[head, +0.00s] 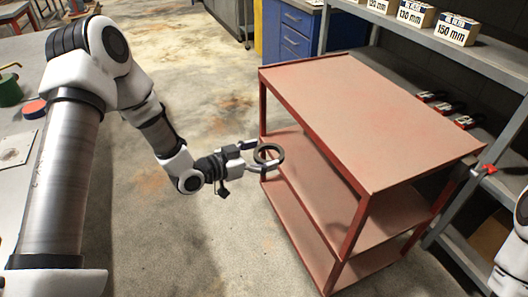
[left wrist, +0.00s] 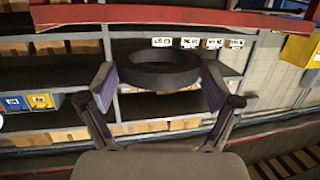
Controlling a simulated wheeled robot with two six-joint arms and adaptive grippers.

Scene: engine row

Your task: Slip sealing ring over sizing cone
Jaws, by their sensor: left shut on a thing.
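My left gripper (head: 262,157) is shut on a dark grey sealing ring (head: 280,153). The ring is held in the air, roughly level, in front of the left edge of the red cart in the head view. In the left wrist view the ring (left wrist: 160,81) sits between the two fingers, with one finger on each side. I cannot make out a sizing cone in either view. Only part of my right arm shows at the right edge of the head view; its gripper is out of view.
A red cart (head: 370,110) with a bare top and lower shelves stands ahead. Grey shelving (head: 480,60) behind it carries boxes (head: 457,30) marked in mm. A blue cabinet (head: 296,30) is at the back. A bench (head: 20,150) with a green can (head: 9,90) is at left.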

